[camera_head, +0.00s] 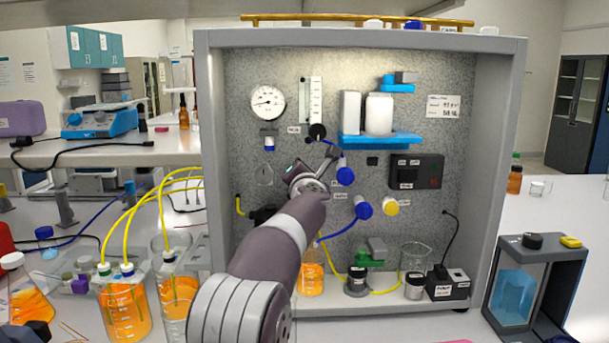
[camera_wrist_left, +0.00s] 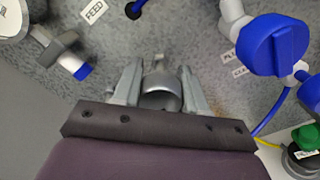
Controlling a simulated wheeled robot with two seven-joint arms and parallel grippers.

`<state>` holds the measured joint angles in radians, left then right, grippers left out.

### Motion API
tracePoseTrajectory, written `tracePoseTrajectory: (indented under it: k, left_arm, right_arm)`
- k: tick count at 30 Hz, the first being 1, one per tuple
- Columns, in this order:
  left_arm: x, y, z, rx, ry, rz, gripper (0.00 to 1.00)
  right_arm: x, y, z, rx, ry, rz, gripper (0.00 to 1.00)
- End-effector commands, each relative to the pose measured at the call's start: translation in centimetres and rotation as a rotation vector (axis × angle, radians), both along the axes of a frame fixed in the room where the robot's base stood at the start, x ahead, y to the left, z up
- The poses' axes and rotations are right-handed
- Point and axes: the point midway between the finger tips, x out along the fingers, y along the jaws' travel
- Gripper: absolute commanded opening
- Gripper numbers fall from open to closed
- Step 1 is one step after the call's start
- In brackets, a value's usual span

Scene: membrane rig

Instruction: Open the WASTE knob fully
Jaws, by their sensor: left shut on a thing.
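My left gripper (camera_head: 303,166) is at the middle of the speckled panel, with my arm reaching up from below. In the left wrist view its two fingers (camera_wrist_left: 160,88) stand on either side of a grey, round-ended metal piece (camera_wrist_left: 160,101) and are shut on it. I read no WASTE label, so I cannot tell whether this piece is the WASTE knob. An upper blue knob (camera_head: 345,175) is just right of the gripper, and shows large in the wrist view (camera_wrist_left: 272,45). A lower blue knob (camera_head: 363,209) and a yellow knob (camera_head: 390,206) are farther right. My right gripper is not in view.
A gauge (camera_head: 267,102), a black knob (camera_head: 317,132) and a blue shelf (camera_head: 381,141) are above. A dark control box (camera_head: 417,171) is at right. An orange-filled bottle (camera_head: 311,277) stands below, partly behind my arm. Yellow tubes (camera_head: 137,212) run at left.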

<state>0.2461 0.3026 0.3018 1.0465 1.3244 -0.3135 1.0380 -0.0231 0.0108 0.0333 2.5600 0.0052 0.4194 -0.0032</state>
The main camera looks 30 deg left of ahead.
Motion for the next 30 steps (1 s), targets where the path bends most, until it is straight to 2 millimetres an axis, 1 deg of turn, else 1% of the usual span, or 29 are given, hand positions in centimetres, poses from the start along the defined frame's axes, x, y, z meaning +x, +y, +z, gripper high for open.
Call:
tracePoseTrajectory:
  k: [1,16,17,18,19,27,30]
  left_arm:
    - [0.11,-0.08,-0.37,-0.009,0.001,-0.003,0.12]
    - [0.07,-0.08,-0.18,-0.021,-0.009,-0.002,0.12]
    - [0.07,-0.07,-0.17,-0.021,-0.009,-0.002,0.52]
    - [0.06,-0.07,-0.15,-0.021,-0.008,-0.002,0.65]
    - [0.06,-0.06,-0.13,-0.020,-0.009,-0.001,0.68]
    - [-0.06,-0.06,0.01,-0.018,-0.012,-0.001,0.68]
    - [-0.72,-0.50,-0.16,-0.018,-0.012,-0.001,0.68]
  right_arm:
    - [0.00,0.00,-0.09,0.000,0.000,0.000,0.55]
    - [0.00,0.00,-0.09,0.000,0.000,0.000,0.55]
    - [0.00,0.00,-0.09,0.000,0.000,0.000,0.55]
    - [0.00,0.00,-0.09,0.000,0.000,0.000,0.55]
    - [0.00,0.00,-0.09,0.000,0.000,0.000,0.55]
    - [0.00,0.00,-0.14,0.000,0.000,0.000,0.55]
    - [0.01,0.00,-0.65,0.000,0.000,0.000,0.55]
